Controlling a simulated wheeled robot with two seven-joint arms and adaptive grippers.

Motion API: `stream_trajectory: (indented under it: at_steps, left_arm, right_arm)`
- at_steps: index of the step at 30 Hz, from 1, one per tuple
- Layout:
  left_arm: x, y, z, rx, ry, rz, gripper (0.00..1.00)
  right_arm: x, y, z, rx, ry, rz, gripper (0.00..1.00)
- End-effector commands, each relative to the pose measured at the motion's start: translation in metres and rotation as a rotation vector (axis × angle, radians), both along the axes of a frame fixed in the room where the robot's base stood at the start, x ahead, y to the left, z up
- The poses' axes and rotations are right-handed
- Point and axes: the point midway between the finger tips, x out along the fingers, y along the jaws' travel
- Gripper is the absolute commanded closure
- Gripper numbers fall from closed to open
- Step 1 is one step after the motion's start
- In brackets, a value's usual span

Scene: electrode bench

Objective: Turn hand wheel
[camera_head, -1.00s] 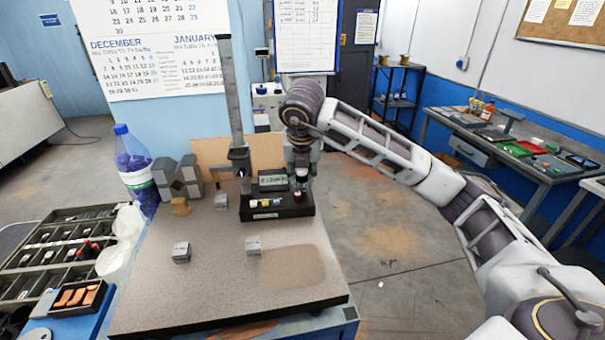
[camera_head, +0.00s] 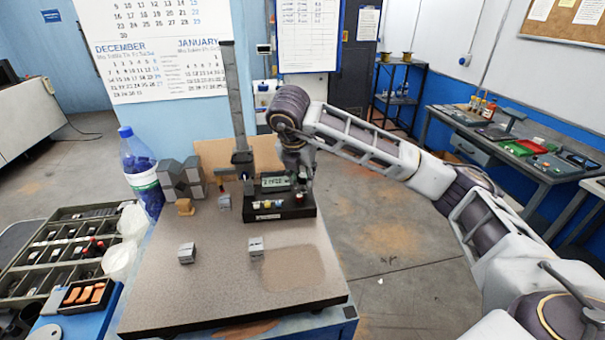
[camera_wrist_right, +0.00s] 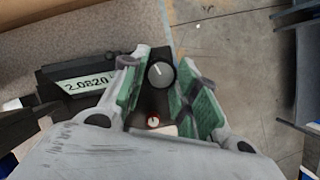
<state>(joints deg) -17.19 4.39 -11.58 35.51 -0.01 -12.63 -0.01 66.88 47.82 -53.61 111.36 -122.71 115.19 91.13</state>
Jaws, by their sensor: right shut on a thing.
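The hand wheel (camera_wrist_right: 159,74) is a dark round knob with a white mark, seen from above in the right wrist view. My right gripper (camera_wrist_right: 164,78) has its green-padded fingers on both sides of it and is shut on it. In the head view, my right gripper (camera_head: 303,178) reaches down to the right end of the black instrument base (camera_head: 262,214); the wheel is largely hidden there. The digital display (camera_wrist_right: 87,84) reads about 2.0820. A red-marked button (camera_wrist_right: 153,122) sits near the wheel. My left gripper is not in view.
A tall grey column (camera_head: 236,110) rises behind the base. Small metal blocks (camera_head: 187,253) (camera_head: 256,245) stand on the grey table top (camera_head: 215,295). A blue-capped bottle (camera_head: 140,175) and a parts tray (camera_head: 60,245) are at left. The table's front is mostly clear.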

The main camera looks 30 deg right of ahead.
Motion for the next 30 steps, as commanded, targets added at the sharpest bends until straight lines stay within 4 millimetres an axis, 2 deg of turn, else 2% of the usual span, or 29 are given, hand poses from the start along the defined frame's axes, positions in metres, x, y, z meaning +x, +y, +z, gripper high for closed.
stream_trajectory:
  at_steps: [3,4,8,21,30]
  left_arm:
    - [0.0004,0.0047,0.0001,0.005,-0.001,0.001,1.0]
    - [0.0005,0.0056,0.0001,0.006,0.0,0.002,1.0]
    - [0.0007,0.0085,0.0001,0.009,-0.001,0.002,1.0]
    - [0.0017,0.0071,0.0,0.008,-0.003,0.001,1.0]
    - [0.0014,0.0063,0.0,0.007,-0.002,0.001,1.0]
  right_arm:
    - [0.0012,-0.0009,0.0022,0.001,-0.007,-0.002,0.94]
    - [0.0012,-0.0009,0.0022,0.001,-0.007,-0.002,0.66]
    - [0.0009,-0.0007,0.0015,0.0,-0.005,-0.001,0.49]
    - [0.0001,0.0003,0.0005,0.0,-0.002,0.002,0.48]
    - [-0.0013,0.0021,0.0071,0.001,-0.002,0.002,0.48]
